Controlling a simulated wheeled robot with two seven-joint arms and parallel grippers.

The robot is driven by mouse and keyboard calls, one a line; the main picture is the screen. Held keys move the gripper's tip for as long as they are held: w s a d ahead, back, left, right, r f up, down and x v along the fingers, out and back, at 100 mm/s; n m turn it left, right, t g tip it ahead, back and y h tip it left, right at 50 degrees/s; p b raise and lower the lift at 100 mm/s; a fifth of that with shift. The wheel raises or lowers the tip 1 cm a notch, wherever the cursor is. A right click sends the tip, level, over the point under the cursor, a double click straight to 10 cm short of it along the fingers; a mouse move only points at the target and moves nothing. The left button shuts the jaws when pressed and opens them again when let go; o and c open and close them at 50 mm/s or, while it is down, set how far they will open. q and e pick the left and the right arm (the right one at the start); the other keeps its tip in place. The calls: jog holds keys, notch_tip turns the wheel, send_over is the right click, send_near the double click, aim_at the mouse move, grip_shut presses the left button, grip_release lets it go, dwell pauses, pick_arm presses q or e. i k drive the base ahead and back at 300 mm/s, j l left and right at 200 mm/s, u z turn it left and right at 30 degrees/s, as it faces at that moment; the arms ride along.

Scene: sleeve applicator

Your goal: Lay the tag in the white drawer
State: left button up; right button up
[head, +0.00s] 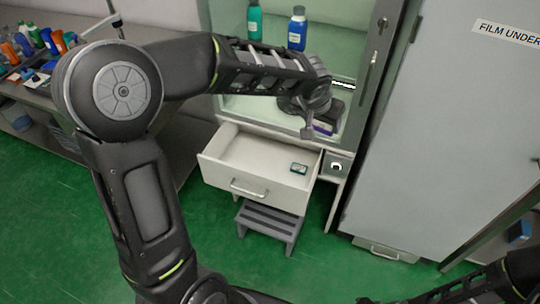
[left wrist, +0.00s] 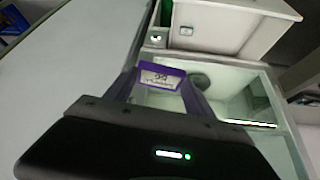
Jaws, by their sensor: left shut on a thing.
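The tag (left wrist: 162,76) is a small purple-edged plate with a white printed face. It sits between the two fingertips of my left gripper (left wrist: 160,84), which is shut on it. In the head view my left gripper (head: 308,128) hangs at the cabinet opening, just above and behind the right back corner of the white drawer (head: 222,164). A purple patch beside the fingers there is partly covered by dark parts. The drawer is pulled open. It also shows at the top of the left wrist view (left wrist: 262,8). My right gripper is out of view.
A small dark-green item (head: 299,168) lies inside the drawer at its right. A dark panel with a white ring (head: 336,166) is right of the drawer. A grey step stool (head: 268,222) stands below. Green and blue bottles (head: 297,28) stand in the cabinet. The drawer's left is empty.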

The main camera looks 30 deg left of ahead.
aim_at(268, 166)
jog(key=j+z, duration=0.3)
jog(key=j, duration=0.45)
jog(key=j+z, duration=0.35)
jog(key=j, duration=0.45)
jog(key=k+j+z, duration=0.1)
jog(key=j+z, duration=0.2)
jog(key=j, duration=0.45)
